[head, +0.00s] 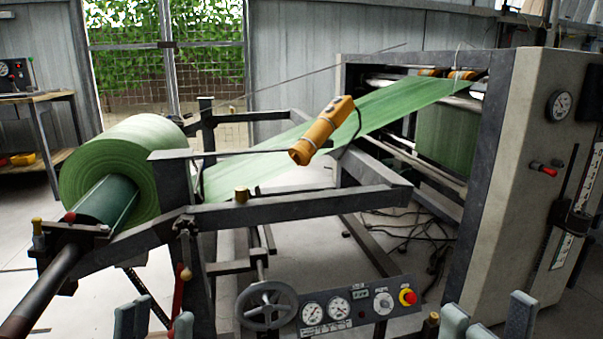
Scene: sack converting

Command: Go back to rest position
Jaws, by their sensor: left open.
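My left gripper (156,321) shows at the bottom edge, left of centre, as two grey-green fingertips set apart. It is open, with nothing seen between the tips. My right gripper (488,319) shows at the bottom edge, right of centre, also with two fingertips apart and nothing seen between them. Only the finger ends of both are in view; the rest is cut off below. Both appear in front of the unwinding machine, the left below the green roll (116,165) and the right near the grey cabinet (521,190).
A dark frame (300,207) carries the roll, and a green web (375,107) runs up into the cabinet. A handwheel (267,305), a gauge panel (355,307) and a hanging yellow control (322,130) are in front. Cables (410,232) lie on the floor. A workbench (40,97) stands left.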

